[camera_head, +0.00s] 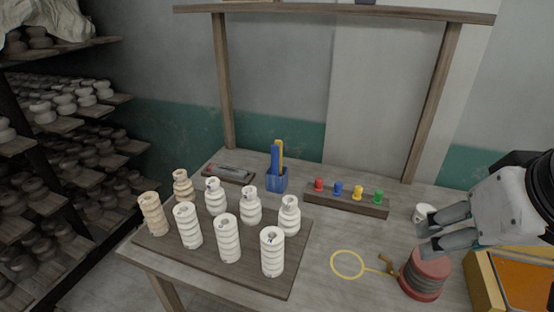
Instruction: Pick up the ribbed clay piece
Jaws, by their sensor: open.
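Several pale ribbed clay pieces stand upright on a dark wooden board at the left of the table (330,290). They include a tan cylinder (153,214) at the left, white cylinders (228,239) and (272,252) along the front, and necked white forms (251,206) and (289,216) behind. I cannot tell which single one is meant. My gripper (428,232) is open and empty at the right, its fingers pointing left. It is well apart from the clay pieces, above or near a red and grey ribbed round object (425,273).
A blue holder (277,181) with tall tools stands at the back. A wooden rack (346,203) with coloured knobs is right of it. A white cup (424,212), a yellow loop (347,264) and an orange-lined box (525,281) lie rightward. Table between board and loop is clear.

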